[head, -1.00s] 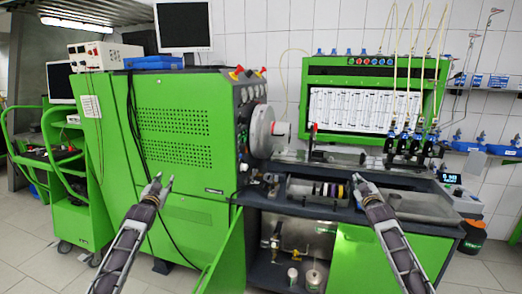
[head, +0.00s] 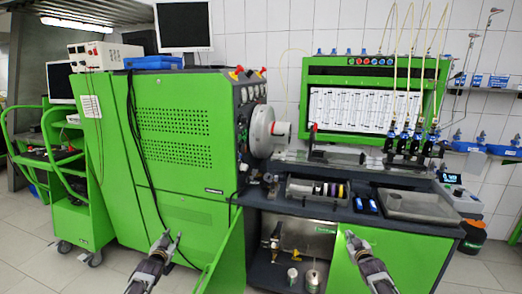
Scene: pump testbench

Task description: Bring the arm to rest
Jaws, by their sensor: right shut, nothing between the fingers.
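My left gripper (head: 171,237) is low in front of the green cabinet (head: 175,215) of the test bench, at the left of its open door. Its fingertips are apart and nothing shows between them. My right gripper (head: 349,236) is in front of the green lower door panel (head: 385,262) under the bench worktop. Its fingers are together and hold nothing. Both arms come up from the bottom edge of the head view, and both grippers are below worktop height.
An open green door (head: 222,262) stands out between the grippers, beside an open compartment with cans (head: 312,280). A green cart (head: 80,215) stands at left.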

